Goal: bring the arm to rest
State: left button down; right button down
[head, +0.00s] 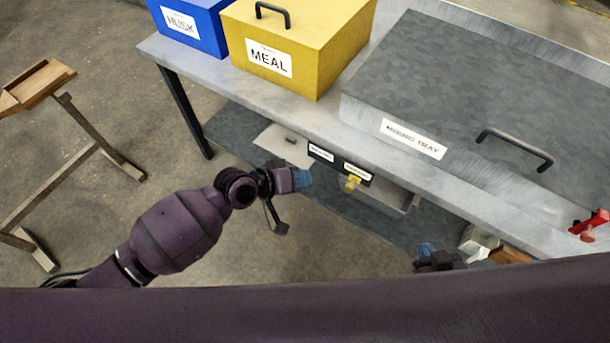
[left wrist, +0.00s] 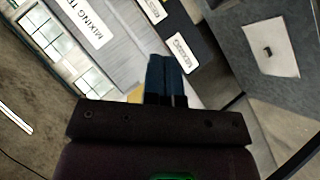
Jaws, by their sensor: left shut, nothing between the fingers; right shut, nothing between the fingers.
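My left gripper (head: 302,178) is in front of the bench, below the level of its top, with its blue fingertips together and nothing between them. In the left wrist view the blue fingertips (left wrist: 166,78) are shut and empty. My right gripper (head: 427,250) shows only in part in the head view, low in front of the bench at the right. Its blue tip shows, and the rest is hidden behind the dark purple part of my body along the bottom.
A metal bench (head: 180,48) carries a blue HUSK box (head: 205,30), a yellow MEAL box (head: 310,55) and a grey lidded tray (head: 470,90). A yellow knob (head: 352,183) is close to my left gripper. A wooden stand (head: 85,118) is at left. Open floor lies between.

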dwell(0.4)
pick_arm(q)
jog(key=w+a+r+m+t, duration=0.2)
jog(key=w+r+m+t, duration=0.15)
jog(key=r, duration=0.25)
jog(key=s+a+r+t+y, duration=0.1)
jog(key=s+a+t+y, duration=0.25)
jog(key=a, duration=0.75)
jog(key=s+a+f+n+y+p, duration=0.1)
jog(key=s+a+f+n+y, duration=0.1)
jog(key=s+a, duration=0.5)
jog(key=s+a+f+n+g+y+p, duration=0.1)
jog(key=s+a+f+n+y, duration=0.1)
jog(key=s+a+f+y, duration=0.3)
jog(key=s+a+f, duration=0.1)
jog(key=s+a, duration=0.2)
jog(key=s, duration=0.3)
jog(key=shift+s+a, duration=0.25)
jog(key=shift+a, duration=0.05)
